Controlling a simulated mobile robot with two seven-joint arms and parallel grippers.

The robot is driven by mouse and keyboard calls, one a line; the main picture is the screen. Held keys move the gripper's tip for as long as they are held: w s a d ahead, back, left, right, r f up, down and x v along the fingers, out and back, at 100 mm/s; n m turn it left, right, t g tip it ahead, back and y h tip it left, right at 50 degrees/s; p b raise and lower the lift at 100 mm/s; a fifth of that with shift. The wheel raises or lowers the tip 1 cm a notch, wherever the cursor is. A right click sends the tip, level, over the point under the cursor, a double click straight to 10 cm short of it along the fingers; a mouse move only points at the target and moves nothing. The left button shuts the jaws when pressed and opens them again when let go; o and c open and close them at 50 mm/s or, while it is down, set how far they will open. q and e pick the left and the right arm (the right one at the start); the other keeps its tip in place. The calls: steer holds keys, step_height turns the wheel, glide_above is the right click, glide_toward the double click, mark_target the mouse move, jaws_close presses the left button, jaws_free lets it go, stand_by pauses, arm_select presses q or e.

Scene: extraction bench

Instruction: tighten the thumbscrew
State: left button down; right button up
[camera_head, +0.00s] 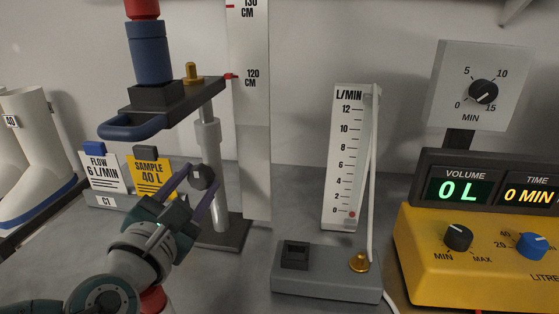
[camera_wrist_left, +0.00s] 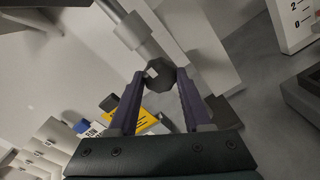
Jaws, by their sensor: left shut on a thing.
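The thumbscrew is a dark round knob (camera_head: 202,177) on the side of the grey stand column (camera_head: 210,150), below the black platform. My left gripper (camera_head: 190,180) reaches up to it from the lower left, with its two purple fingers on either side of the knob. In the left wrist view the dark faceted knob (camera_wrist_left: 159,73) sits between the fingertips (camera_wrist_left: 160,76), with a small pale mark on it. The gripper is shut on the knob. The screw's shaft is hidden. My right gripper is not in view.
The platform (camera_head: 165,105) with a blue handle overhangs the gripper. A height scale (camera_head: 252,150) stands close behind. Flow and sample cards (camera_head: 152,178) are to the left. A flowmeter base (camera_head: 325,272) and a yellow pump (camera_head: 480,255) stand to the right.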

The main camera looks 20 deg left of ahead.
arm_select(q)
steer(key=shift+c, duration=1.7)
jaws_free()
